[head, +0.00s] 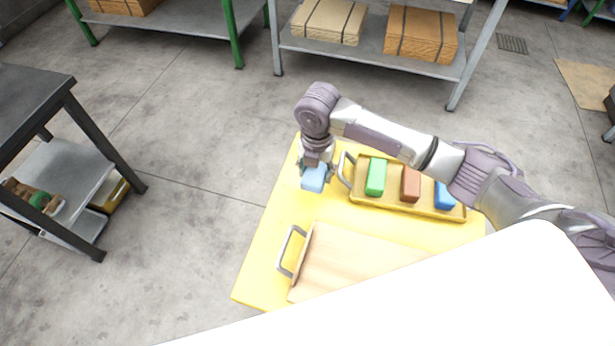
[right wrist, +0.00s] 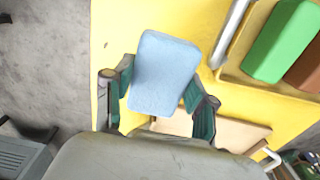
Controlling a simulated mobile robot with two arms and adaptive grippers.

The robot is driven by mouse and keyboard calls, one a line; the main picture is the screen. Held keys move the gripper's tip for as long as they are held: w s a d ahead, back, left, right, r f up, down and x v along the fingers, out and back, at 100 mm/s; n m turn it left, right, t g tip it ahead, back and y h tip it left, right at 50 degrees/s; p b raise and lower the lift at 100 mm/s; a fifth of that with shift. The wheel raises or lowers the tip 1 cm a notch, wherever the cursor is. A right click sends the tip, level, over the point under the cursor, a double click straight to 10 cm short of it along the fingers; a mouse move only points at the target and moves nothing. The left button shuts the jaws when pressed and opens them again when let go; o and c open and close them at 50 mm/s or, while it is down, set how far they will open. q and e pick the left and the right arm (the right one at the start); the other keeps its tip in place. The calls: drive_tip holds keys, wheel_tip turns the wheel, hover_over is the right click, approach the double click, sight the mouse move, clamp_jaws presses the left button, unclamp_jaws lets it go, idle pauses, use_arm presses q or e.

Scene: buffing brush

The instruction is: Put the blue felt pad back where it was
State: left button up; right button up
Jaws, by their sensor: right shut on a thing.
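My right gripper (head: 312,165) is shut on a light blue pad (head: 314,180) near the far left edge of the yellow tabletop. In the right wrist view the pad (right wrist: 163,75) sits tilted between the two fingers of the gripper (right wrist: 160,100). I cannot tell how high it is above the tabletop. A yellow tray (head: 394,203) to its right holds a green block (head: 376,176), a brown block (head: 410,184) and a darker blue block (head: 444,196) in a row. My left gripper is not in view.
A wooden tray (head: 350,262) with a metal handle (head: 287,252) lies at the near side. Bare yellow tabletop (head: 268,235) shows left of both trays. A dark table (head: 40,100) stands at left, and shelves with boxes (head: 420,33) stand behind.

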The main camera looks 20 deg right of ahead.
sight(308, 169)
drive_tip(key=shift+w+a+f, duration=0.3)
drive_tip(key=shift+w+f, duration=0.1)
drive_tip(key=shift+w, duration=0.2)
drive_tip(key=shift+w+a+f, duration=0.25)
drive_tip(key=shift+w+f, duration=0.15)
drive_tip(key=shift+w, duration=0.15)
drive_tip(key=shift+f, duration=2)
drive_tip(key=shift+f, duration=0.1)
drive_tip(key=o, duration=1)
wheel_tip(308, 169, up, 12)
drive_tip(key=shift+r, duration=0.15)
